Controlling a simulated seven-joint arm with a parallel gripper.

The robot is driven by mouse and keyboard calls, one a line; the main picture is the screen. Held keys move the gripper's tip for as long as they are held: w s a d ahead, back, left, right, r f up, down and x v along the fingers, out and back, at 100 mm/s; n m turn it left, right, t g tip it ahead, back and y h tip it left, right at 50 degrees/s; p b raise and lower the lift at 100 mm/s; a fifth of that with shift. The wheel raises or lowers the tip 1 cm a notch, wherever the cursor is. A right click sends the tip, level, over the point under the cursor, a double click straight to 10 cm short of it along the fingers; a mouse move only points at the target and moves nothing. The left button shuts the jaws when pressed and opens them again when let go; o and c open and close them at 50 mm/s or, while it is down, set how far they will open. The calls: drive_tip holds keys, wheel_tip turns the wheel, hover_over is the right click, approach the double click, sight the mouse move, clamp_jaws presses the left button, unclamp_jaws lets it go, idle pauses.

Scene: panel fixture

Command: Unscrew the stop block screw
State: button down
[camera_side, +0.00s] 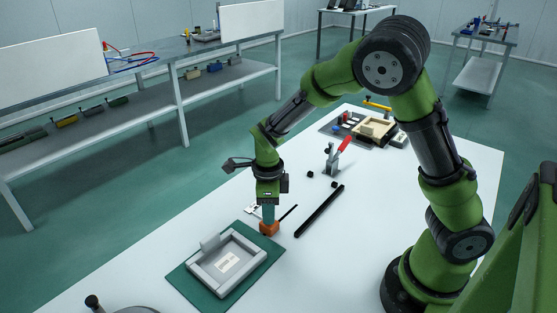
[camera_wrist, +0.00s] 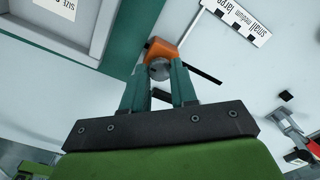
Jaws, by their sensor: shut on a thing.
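An orange block (camera_side: 269,228) is at table level by the far right corner of the green mat; it also shows in the wrist view (camera_wrist: 161,46). A round grey screw head (camera_wrist: 160,70) shows against its near side, between my fingers. My gripper (camera_side: 269,213) points down over the block, its teal fingers shut on the screw head. The screw's shaft and the block's underside are hidden. A light grey frame (camera_side: 249,243) lies on the green mat (camera_side: 185,282), with a small upright grey piece (camera_side: 209,242) on its far left side.
A thin black rod (camera_side: 289,212) sticks out beside the orange block. A long black bar (camera_side: 319,211) lies to the right. A size label card (camera_wrist: 236,19) lies near the block. A red-handled clamp (camera_side: 336,157) and small black blocks stand farther back. The table's right front is clear.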

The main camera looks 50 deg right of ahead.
drive_tip(key=shift+n, duration=0.3)
